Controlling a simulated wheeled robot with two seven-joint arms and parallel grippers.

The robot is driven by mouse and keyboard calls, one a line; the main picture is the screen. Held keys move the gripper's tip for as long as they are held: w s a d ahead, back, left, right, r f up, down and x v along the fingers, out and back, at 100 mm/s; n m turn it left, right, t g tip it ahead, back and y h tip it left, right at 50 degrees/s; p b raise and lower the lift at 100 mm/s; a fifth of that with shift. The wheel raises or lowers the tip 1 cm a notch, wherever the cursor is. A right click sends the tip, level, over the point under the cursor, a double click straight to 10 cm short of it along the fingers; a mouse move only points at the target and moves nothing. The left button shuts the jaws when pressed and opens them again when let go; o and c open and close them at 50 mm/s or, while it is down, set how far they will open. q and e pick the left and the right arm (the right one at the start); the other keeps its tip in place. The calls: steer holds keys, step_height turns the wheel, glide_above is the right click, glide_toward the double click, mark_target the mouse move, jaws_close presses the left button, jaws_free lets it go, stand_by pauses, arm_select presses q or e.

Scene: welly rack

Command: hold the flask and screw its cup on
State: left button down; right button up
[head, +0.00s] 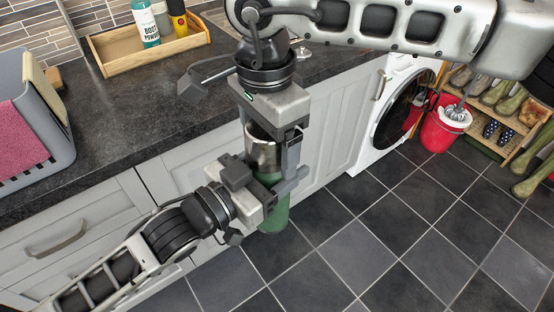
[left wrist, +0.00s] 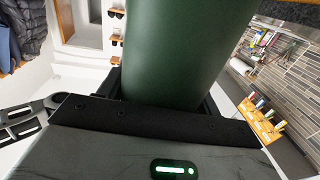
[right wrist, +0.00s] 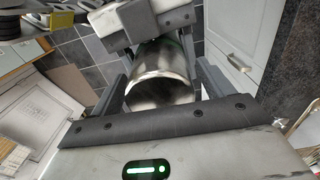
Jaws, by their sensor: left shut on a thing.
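The green flask (head: 273,213) hangs upright in front of the counter, with my left gripper (head: 268,193) shut around its body. Its green side fills the top of the left wrist view (left wrist: 185,45). The shiny metal cup (head: 263,156) is at the flask's top, in line with it. The joint between them is hidden by my left gripper, so I cannot tell how they meet. My right gripper (head: 272,139) points down from above, its fingers on either side of the cup. In the right wrist view the cup (right wrist: 160,88) lies between the fingers with narrow gaps, so they look open.
The dark worktop (head: 150,115) lies behind and left, with a grey crate (head: 40,125) and a wooden tray (head: 150,52) of bottles. A washing machine (head: 392,110), red bucket (head: 440,130) and boot rack (head: 505,115) stand right. The tiled floor is clear.

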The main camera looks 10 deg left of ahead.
steer(key=c, duration=0.9)
steer(key=shift+m, duration=0.8)
steer(key=o, duration=1.1)
steer(key=shift+r, duration=2.3)
steer(key=shift+c, duration=0.4)
step_height(320, 180, up, 4)
steer(key=shift+f+n, duration=0.25)
steer(key=shift+n, duration=0.55)
